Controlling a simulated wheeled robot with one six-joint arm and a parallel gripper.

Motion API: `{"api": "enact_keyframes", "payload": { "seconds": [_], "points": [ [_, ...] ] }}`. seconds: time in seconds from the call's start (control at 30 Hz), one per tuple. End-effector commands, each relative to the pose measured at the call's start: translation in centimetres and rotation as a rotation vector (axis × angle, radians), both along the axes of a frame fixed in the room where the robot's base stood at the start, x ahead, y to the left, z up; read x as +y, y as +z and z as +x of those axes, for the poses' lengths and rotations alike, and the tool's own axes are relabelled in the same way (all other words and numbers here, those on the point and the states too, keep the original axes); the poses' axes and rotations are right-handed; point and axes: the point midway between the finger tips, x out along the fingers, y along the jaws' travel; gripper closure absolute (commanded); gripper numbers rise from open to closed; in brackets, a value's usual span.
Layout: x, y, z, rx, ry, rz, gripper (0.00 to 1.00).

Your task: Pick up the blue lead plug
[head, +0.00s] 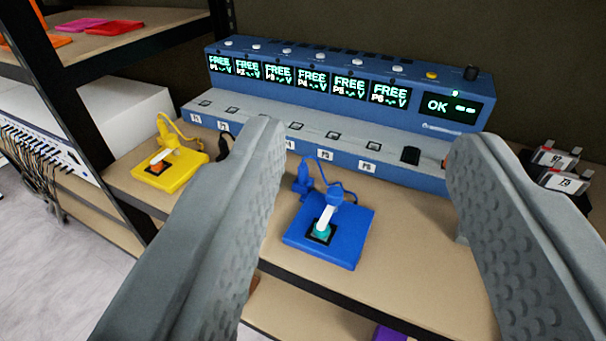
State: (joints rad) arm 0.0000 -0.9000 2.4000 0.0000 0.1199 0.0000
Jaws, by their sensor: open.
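A blue lead plug (304,178) is at the back left of a flat blue block (350,240) on the wooden shelf. My gripper (362,150) is open and empty. Its two grey fingers reach in from the lower left and right, with the blue block and plug showing between them. I cannot tell the exact height of the fingers above the shelf.
A blue and grey station (340,92) with several sockets and lit displays stands behind. A yellow block (172,170) with a yellow lead is at left. A black shelf post (70,100) rises at far left. Labelled red and white items (556,166) are at right.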

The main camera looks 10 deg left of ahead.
Motion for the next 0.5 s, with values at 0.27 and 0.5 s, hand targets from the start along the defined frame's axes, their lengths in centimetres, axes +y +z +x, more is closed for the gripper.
{"api": "enact_keyframes", "payload": {
  "seconds": [0.27,0.5],
  "points": [
    [0.0,0.0,0.1,0.003,0.000,-0.001,0.57],
    [0.0,-0.5,3.3,0.116,0.007,-0.032,0.57]
  ]
}}
